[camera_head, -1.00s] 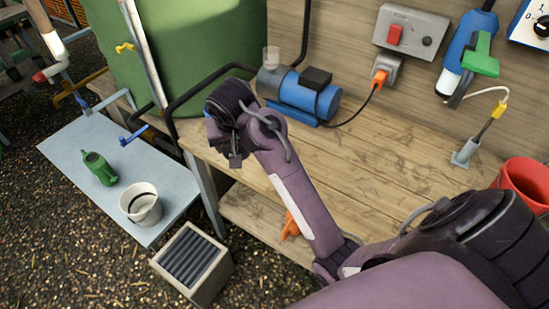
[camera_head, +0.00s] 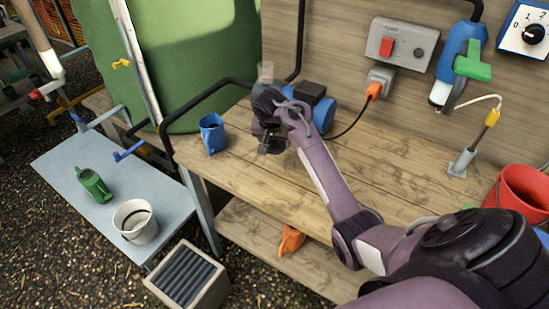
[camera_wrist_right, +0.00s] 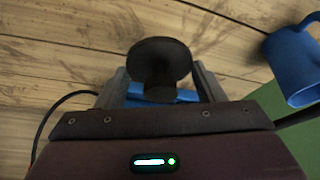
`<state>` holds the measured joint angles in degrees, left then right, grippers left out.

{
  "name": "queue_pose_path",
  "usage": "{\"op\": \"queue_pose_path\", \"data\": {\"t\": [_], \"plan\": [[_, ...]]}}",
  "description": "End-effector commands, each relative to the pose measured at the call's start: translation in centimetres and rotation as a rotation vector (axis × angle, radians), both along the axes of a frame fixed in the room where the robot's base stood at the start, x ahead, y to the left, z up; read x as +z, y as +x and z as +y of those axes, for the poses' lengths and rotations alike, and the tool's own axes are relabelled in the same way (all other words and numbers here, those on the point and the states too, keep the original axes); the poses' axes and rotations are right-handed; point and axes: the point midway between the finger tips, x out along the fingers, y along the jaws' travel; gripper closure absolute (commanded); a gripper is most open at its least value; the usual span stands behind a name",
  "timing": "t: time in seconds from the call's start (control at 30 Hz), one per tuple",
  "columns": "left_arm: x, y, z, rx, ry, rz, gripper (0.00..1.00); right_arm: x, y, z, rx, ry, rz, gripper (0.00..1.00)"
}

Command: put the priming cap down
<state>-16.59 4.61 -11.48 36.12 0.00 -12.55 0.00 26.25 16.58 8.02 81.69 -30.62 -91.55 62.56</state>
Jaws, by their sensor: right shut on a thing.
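The priming cap (camera_wrist_right: 159,64) is a dark round disc with a short stem. In the right wrist view it sits between the two fingers of my right gripper (camera_wrist_right: 160,88), which is shut on it. In the head view my right gripper (camera_head: 268,147) hangs over the bench by the left end of the blue pump (camera_head: 320,112). The cap cannot be made out clearly there. The wooden bench top shows below the cap in the wrist view, and I cannot tell the exact gap. My left gripper is not in view.
A blue mug (camera_head: 212,134) stands on the bench (camera_head: 235,172) left of my gripper; it also shows in the wrist view (camera_wrist_right: 292,66). A clear cup (camera_head: 265,72) is behind my gripper. A black pipe rail (camera_head: 190,110) runs along the left. Bare wood lies in front.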

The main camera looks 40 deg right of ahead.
Motion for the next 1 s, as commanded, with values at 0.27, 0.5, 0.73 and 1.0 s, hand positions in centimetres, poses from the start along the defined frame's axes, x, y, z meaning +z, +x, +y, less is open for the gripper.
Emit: {"op": "queue_pose_path", "data": {"t": [0.27, 0.5, 0.73, 1.0], "plan": [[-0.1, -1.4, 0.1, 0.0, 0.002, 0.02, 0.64, -3.7, 0.1, 0.0, 0.001, 0.0, -0.001, 0.61], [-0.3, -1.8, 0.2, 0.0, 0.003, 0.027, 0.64, -7.0, 0.0, 0.0, 0.001, -0.002, 0.0, 0.61], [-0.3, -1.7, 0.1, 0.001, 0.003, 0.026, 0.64, -7.9, 0.1, 0.0, 0.0, 0.0, -0.003, 0.61], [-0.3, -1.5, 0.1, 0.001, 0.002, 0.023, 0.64, -8.2, 0.0, 0.0, 0.0, 0.0, -0.001, 0.35]]}}
